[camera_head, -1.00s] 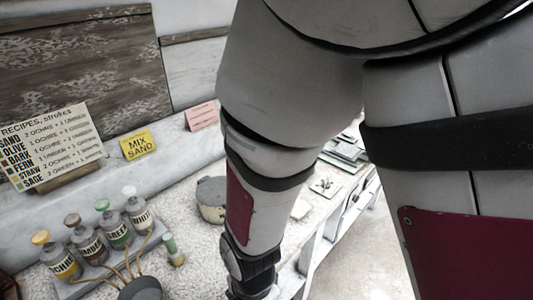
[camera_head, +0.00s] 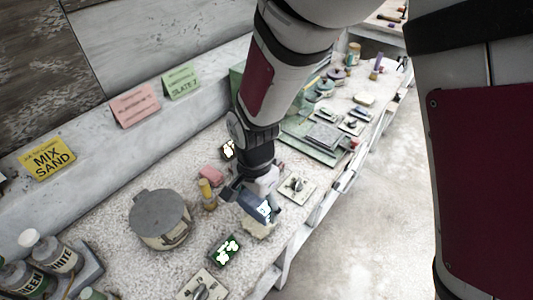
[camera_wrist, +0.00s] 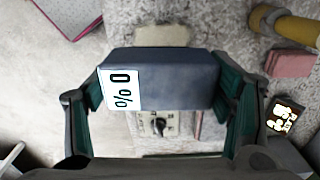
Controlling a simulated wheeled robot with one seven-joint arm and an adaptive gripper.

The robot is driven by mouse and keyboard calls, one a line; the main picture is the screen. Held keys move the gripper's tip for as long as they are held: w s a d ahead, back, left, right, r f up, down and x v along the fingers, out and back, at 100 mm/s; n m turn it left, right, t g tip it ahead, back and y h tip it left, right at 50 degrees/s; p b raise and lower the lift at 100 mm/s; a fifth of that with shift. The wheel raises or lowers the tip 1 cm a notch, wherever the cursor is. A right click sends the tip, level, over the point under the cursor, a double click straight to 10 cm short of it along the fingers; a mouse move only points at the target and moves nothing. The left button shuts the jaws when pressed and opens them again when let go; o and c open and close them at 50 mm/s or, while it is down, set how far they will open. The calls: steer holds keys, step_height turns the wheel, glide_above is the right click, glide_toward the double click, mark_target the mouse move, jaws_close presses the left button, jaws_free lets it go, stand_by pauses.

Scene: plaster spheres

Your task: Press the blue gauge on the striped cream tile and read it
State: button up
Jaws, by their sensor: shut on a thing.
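My gripper (camera_head: 250,200) is shut on the blue gauge (camera_head: 260,209), a dark blue block. In the wrist view the gauge (camera_wrist: 170,80) spans between the green-lined fingers, and its white display shows "0" and "%", turned sideways. A cream tile (camera_head: 258,230) lies just below the gauge in the head view. It also shows past the gauge in the wrist view (camera_wrist: 162,36), partly hidden. I cannot make out stripes on it, or whether the gauge touches it.
A grey lidded pot (camera_head: 160,220) stands left of my gripper. A dark green patterned tile (camera_head: 225,250) and a switch plate (camera_head: 298,187) flank the gauge. The bench's front edge is near.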

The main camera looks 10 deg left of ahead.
steer(key=shift+w+d, duration=0.1)
steer(key=shift+w, duration=0.25)
steer(key=shift+w+f, duration=0.15)
steer(key=shift+f, duration=0.1)
step_height(320, 180, down, 4)
steer(key=b, duration=0.4)
steer(key=shift+f, duration=0.25)
steer(key=shift+f+b, duration=0.45)
steer(key=shift+o, duration=0.2)
steer(key=shift+f, duration=0.55)
stand_by(1.7)
steer(key=shift+r+p, duration=2.8)
steer(key=shift+r, duration=0.75)
steer(key=shift+c, duration=0.2)
